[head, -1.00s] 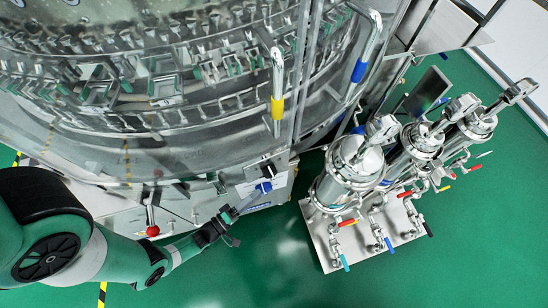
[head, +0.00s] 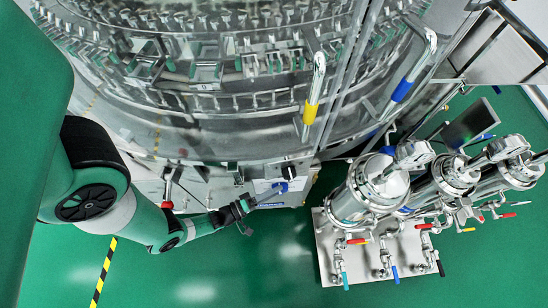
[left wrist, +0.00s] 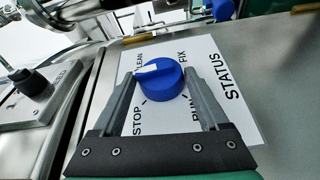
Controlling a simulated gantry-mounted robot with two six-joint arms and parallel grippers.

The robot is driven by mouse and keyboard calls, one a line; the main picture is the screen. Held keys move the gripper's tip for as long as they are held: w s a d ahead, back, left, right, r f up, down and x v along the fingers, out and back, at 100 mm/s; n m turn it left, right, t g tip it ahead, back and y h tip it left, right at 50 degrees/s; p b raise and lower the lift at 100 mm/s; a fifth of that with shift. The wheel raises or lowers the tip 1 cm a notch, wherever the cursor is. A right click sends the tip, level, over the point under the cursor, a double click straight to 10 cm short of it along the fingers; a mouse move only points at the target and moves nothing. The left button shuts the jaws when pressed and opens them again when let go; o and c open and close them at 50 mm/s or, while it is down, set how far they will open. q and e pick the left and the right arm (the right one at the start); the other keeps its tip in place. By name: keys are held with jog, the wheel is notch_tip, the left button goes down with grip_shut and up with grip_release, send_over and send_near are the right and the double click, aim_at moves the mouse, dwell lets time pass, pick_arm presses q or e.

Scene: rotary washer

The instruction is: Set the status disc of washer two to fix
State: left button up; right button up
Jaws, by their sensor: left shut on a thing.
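The blue status disc (left wrist: 160,84) sits on a white plate (left wrist: 222,120) marked STATUS, with CLEAN, FIX, RUN and STOP around it. Its white pointer mark lies toward the left in the left wrist view, by the CLEAN label, not at FIX. My left gripper (left wrist: 161,76) has one finger on each side of the disc and is shut on it. In the head view the disc (head: 284,187) is on the lower front panel of the washer, at the tip of my left gripper (head: 270,194). My right gripper is not in view.
A black knob (left wrist: 38,84) on its own plate is left of the disc. Steel filter housings with coloured valve handles (head: 375,190) stand to the right. Green floor (head: 270,265) is open in front.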

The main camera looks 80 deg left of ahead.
pick_arm(q)
jog(key=shift+w+d+r+m+g+h+p, duration=0.25)
jog(key=shift+g+p, duration=0.6)
jog(key=shift+p, duration=0.95)
jog(key=shift+s+a+r+m+g+h+p, duration=0.1)
jog(key=shift+s+a+r+m+g+p, duration=0.25)
jog(key=shift+g+p, duration=1.05)
jog(key=shift+w+d+r+m+g+h+p, duration=0.2)
jog(key=shift+m+g+p, duration=0.2)
jog(key=shift+p, duration=1.85)
jog(key=shift+f+g+p, duration=0.3)
jog(key=shift+g+p, duration=0.35)
jog(key=shift+p, duration=0.2)
jog(key=o, duration=1.2)
jog(key=shift+o, duration=0.2)
jog(key=shift+r, duration=0.1)
